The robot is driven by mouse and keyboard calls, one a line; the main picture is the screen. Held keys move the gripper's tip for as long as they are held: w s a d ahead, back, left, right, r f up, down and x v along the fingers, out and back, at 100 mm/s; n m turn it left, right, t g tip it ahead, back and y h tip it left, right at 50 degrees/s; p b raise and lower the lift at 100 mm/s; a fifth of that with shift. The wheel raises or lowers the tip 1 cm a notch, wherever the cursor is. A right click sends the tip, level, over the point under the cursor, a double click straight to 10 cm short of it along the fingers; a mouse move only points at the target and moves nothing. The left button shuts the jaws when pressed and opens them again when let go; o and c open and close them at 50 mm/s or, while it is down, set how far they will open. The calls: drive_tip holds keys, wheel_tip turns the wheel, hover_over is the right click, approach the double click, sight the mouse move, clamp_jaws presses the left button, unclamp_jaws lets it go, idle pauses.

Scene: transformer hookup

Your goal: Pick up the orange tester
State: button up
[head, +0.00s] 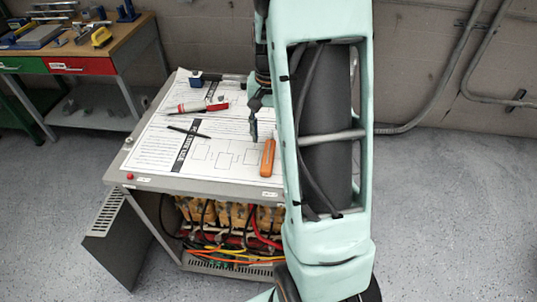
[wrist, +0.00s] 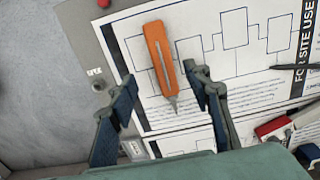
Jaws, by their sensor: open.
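The orange tester (head: 267,158) lies on the paper sheet on the cabinet top, near its front edge beside my arm in the head view. In the wrist view the orange tester (wrist: 159,55) has an orange body with a thin metal tip pointing down toward my gripper. My gripper (wrist: 163,82) is open, one blue-padded finger on each side of the tester's lower part in the picture. Nothing is held. In the head view my gripper (head: 254,128) shows above the sheet next to the tester, partly hidden by my arm.
A red-and-white tool (head: 203,107), a dark pen (head: 188,131) and a small blue item (head: 196,79) lie on the sheet. The grey cabinet (head: 150,186) is open in front, showing wiring. A workbench (head: 82,55) with tools stands at the back left.

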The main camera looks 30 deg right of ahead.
sight(268, 157)
drive_tip(key=f, duration=0.8)
drive_tip(key=shift+s+a+f+p, duration=0.1)
drive_tip(key=shift+a+f+p, duration=0.15)
drive_tip(key=shift+f+p, duration=0.1)
drive_tip(key=shift+r, duration=0.1)
drive_tip(key=shift+c, duration=0.5)
clamp_jaws()
drive_tip(key=shift+r, duration=0.1)
